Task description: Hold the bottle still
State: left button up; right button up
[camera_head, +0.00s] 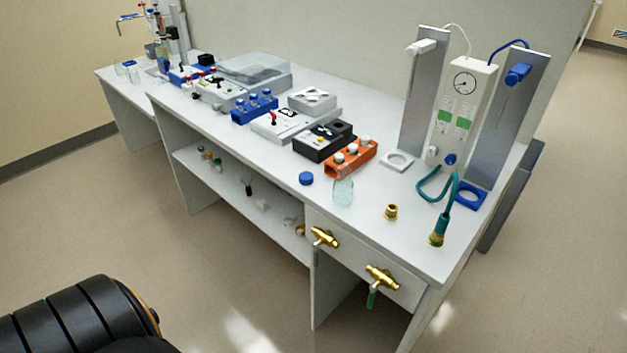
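A clear, pale green glass bottle (343,192) stands upright near the front edge of the white bench, in front of the orange rack. It is open at the top as far as I can see. A blue cap (306,178) lies on the bench just to its left. Neither of my grippers is in view, and nothing touches the bottle. A black, ribbed part of my own body shows at the lower left, well away from the bench.
Right of the bottle are a brass fitting (391,212), a teal hose (433,192) and a gauge unit (461,110). An orange rack (350,160) stands behind it. Brass valves (381,278) stick out from the bench front. The floor before the bench is clear.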

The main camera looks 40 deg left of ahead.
aim_at(344, 185)
jog(key=i+u, duration=0.65)
jog(key=u, duration=0.2)
jog(key=i+l+u, duration=0.2)
jog(key=i+u, duration=0.2)
jog(key=k, duration=0.05)
